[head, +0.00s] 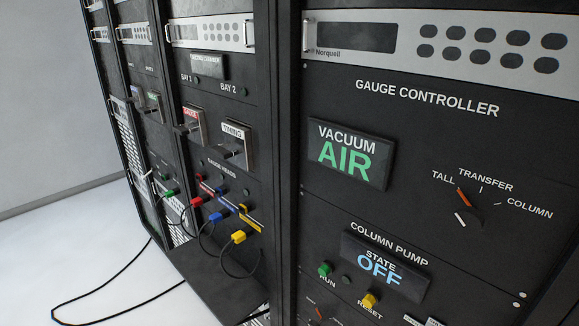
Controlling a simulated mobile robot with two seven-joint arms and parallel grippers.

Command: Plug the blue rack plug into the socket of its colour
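The blue rack plug (217,215) is small in the head view, low on the middle rack, with a dark cable curving down from it. It is between a red plug (197,201) and a yellow plug (239,237). A blue label strip (228,203) sits just above it, below the words GAUGE HEADS. I cannot tell at this size whether the blue plug is seated in a socket or rests below one. Neither of my grippers is in view.
A green plug (170,193) is on the rack to the left, its cable looping over the pale floor (75,255). Handled modules (236,146) stick out above the plugs. The gauge controller panel (440,150) fills the right side. Open floor lies at left.

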